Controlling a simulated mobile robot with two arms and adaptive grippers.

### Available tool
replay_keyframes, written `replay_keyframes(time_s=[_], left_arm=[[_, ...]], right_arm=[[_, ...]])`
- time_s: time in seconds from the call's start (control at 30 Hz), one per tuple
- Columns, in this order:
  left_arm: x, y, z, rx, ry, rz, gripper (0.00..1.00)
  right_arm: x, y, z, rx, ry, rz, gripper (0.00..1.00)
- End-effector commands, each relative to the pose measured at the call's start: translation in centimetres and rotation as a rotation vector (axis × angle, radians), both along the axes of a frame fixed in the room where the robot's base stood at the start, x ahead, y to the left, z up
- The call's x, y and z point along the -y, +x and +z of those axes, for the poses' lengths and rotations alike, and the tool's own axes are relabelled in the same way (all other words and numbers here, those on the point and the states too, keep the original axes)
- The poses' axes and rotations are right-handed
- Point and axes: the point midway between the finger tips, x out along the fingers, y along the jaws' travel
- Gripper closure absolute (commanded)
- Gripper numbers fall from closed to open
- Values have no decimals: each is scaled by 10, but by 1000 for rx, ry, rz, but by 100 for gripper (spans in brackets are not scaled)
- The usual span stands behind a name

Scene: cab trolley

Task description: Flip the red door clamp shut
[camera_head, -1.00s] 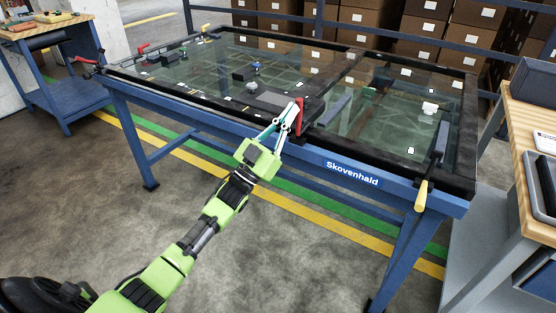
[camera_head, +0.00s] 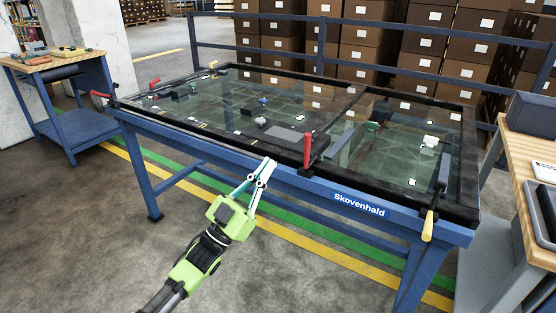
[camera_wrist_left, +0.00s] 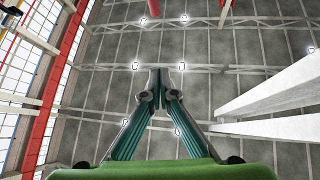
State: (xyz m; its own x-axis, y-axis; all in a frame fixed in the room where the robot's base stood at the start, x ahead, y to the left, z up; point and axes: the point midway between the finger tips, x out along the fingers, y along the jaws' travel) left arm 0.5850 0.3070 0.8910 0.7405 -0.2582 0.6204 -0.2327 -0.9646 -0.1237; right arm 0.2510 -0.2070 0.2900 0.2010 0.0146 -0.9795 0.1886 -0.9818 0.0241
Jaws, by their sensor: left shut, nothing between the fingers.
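A red clamp handle (camera_head: 308,150) stands upright on the front rail of the blue table's black frame, near the middle. My left gripper (camera_head: 264,170) is in front of the table, left of and lower than this handle, and apart from it. Its fingers are shut with nothing between them. In the left wrist view the shut fingertips (camera_wrist_left: 159,76) point up toward the ceiling, and no clamp shows there. Two more red handles show at the frame's left side, one upright (camera_head: 155,84) and one sticking out at the corner (camera_head: 101,94). My right gripper is not in view.
The blue table (camera_head: 270,178) carries a framed glass panel with small parts. A yellow handle (camera_head: 428,225) hangs at its front right corner. Workbenches stand at left (camera_head: 65,125) and right (camera_head: 535,130). The floor before the table is clear.

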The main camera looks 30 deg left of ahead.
Motion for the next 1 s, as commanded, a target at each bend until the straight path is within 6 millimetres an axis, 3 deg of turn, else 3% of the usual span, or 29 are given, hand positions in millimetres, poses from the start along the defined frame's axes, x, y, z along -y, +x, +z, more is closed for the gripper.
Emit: replay_keyframes(time_s=[0.23, 0.8, 0.9, 1.0], left_arm=[[-5, -18, -1, 0, -1, 0, 100], [-5, -18, -2, -2, -1, 0, 100], [-2, -16, -9, -39, -2, 10, 100], [7, -9, -30, -138, 1, 38, 100]], right_arm=[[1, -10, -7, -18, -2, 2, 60], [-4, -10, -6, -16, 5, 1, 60], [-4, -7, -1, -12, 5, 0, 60], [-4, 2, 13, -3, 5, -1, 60]])
